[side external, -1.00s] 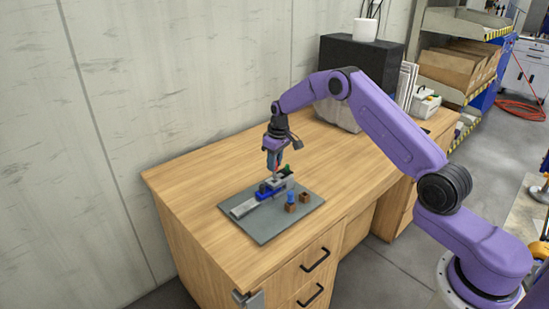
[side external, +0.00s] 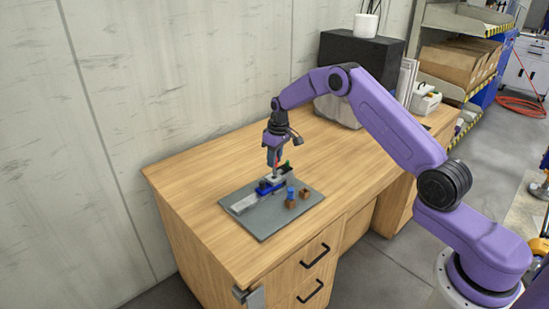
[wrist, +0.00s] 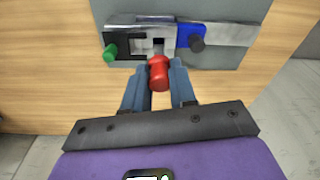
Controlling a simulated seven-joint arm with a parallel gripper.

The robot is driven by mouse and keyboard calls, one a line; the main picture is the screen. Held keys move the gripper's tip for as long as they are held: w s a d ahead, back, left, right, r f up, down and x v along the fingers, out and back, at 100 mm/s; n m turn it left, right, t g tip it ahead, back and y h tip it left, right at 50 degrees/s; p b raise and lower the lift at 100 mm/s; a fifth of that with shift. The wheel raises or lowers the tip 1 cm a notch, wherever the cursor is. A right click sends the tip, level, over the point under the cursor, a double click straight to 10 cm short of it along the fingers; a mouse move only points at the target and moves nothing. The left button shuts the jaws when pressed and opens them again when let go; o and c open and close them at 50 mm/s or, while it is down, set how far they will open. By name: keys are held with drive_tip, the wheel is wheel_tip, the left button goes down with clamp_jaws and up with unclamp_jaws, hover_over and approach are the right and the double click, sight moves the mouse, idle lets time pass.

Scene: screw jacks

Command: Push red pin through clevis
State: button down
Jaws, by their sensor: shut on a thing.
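My gripper (wrist: 157,82) is shut on the red pin (wrist: 159,72), which shows between the two blue-grey fingers in the wrist view. The metal clevis (wrist: 168,38) lies just beyond the pin, at the top of that view. The pin's near end faces the camera; its far tip is hidden, so I cannot tell whether it has entered the clevis hole. A blue part (wrist: 188,36) with a dark knob sits right of the clevis, and a green pin (wrist: 110,51) sits at its left end. In the side view my gripper (side external: 273,162) is over the jack.
The jack rests on a grey plate (side external: 268,228) on the wooden desk (side external: 195,190). Two brown blocks stand on the plate: one (side external: 290,204) holds a blue pin (side external: 290,193), the other (side external: 304,194) shows no pin. A black box (side external: 352,60) stands at the back.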

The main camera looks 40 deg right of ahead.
drive_tip(key=shift+f, duration=2.1)
drive_tip(key=c, duration=1)
unclamp_jaws()
drive_tip(key=shift+o, duration=0.9)
drive_tip(key=shift+d, duration=0.2)
wheel_tip(320, 180, up, 17)
drive_tip(key=s, duration=0.2)
drive_tip(key=shift+r, duration=0.2)
